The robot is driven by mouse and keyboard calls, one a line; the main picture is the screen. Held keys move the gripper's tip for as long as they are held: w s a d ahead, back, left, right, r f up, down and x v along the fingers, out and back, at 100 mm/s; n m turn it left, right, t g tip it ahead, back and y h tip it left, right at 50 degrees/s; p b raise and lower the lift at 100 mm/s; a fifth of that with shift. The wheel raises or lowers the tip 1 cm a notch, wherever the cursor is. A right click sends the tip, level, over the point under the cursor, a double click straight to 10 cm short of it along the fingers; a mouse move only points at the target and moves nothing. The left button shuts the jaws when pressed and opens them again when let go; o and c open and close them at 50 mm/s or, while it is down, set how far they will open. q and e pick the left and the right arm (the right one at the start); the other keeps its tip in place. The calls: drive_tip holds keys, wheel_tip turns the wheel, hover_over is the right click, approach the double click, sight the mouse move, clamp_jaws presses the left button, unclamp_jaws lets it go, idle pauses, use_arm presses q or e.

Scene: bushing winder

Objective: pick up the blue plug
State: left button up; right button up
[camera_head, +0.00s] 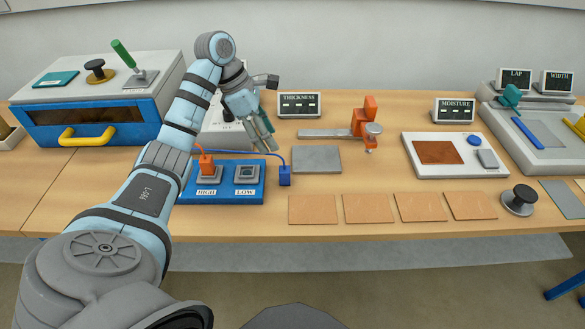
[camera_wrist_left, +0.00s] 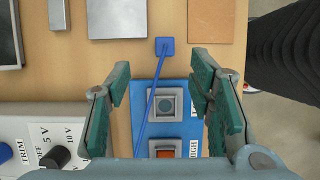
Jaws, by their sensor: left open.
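The blue plug (camera_head: 285,176) lies on the table just right of the blue HIGH/LOW panel (camera_head: 230,197), with a blue cable running from it. In the left wrist view the plug (camera_wrist_left: 165,46) is ahead of the fingertips, roughly centred between them, and its cable runs back across the panel (camera_wrist_left: 181,92). My left gripper (camera_head: 261,137) is open and empty, above and behind the panel; its green-padded fingers (camera_wrist_left: 168,85) are spread apart in the wrist view. An orange plug (camera_head: 206,166) stands in the HIGH socket. The LOW socket (camera_head: 246,174) is empty. My right gripper is not in view.
A grey plate (camera_head: 316,159) lies behind and right of the plug. Tan sheets (camera_head: 315,209) lie along the front. The THICKNESS display (camera_head: 299,105) and an orange clamp gauge (camera_head: 366,120) stand farther back. A blue oven with a yellow handle (camera_head: 85,133) stands at left.

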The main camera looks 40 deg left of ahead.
use_arm(q)
hover_over(284, 169)
drive_tip(key=s+a, duration=0.2)
drive_tip(key=s, duration=0.1)
wheel_tip(284, 169, down, 6)
drive_tip(key=r, duration=0.1)
drive_tip(key=x, duration=0.2)
drive_tip(key=w+x, duration=0.1)
drive_tip(key=x, duration=0.4)
drive_tip(key=shift+w+a+r, duration=0.15)
drive_tip(key=shift+w+r, duration=0.05)
drive_tip(key=shift+w, duration=0.15)
drive_tip(key=shift+f, duration=0.3)
drive_tip(key=shift+s+r, duration=0.1)
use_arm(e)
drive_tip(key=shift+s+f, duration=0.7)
use_arm(q)
clamp_jaws()
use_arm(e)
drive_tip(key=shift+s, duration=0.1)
